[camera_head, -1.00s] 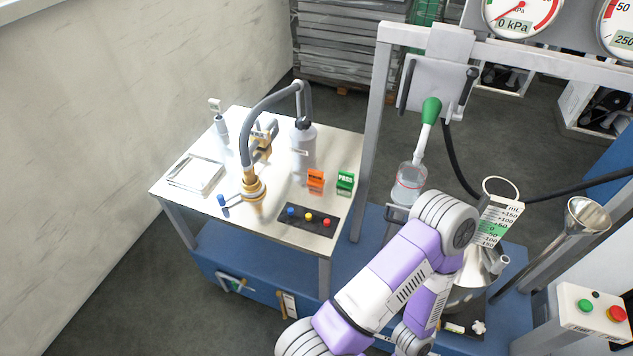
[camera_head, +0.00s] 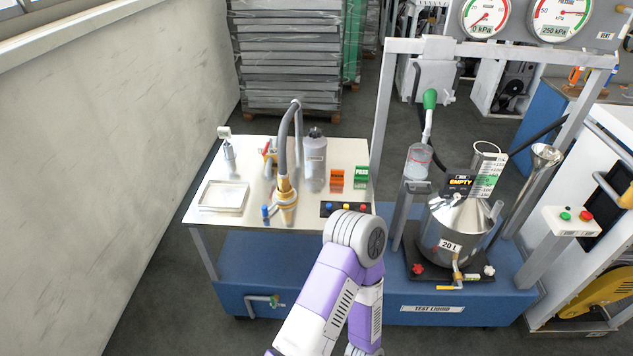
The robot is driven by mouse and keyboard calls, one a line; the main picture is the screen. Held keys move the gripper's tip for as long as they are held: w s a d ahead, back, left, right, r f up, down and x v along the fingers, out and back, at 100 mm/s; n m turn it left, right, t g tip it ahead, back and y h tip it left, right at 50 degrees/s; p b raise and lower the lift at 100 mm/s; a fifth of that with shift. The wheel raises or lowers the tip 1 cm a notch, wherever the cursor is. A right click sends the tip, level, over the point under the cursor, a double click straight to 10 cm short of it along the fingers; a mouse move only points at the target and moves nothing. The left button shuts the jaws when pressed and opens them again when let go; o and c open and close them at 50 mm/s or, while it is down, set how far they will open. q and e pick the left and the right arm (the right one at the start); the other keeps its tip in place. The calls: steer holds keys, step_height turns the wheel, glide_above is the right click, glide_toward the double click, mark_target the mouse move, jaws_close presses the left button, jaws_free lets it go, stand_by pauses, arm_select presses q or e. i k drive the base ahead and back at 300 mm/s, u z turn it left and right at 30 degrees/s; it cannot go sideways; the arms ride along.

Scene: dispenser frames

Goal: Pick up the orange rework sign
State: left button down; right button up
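The orange rework sign (camera_head: 337,180) stands on the white-topped table (camera_head: 235,160), near its right side. The green PASS sign (camera_head: 361,177) stands just to its right. One of my purple and white arms rises from the bottom middle, its bent joint in front of the table's front right corner. The orange sign is clear of this arm in the picture. Neither of my grippers shows, so what they hold cannot be seen.
A black strip with coloured buttons (camera_head: 345,208) lies in front of the signs. A grey bottle (camera_head: 314,160) and a brass nozzle (camera_head: 286,195) stand to their left. A white tray (camera_head: 223,197) lies at the table's left.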

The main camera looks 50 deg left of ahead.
mark_target(336, 176)
steer(key=u, duration=1.85)
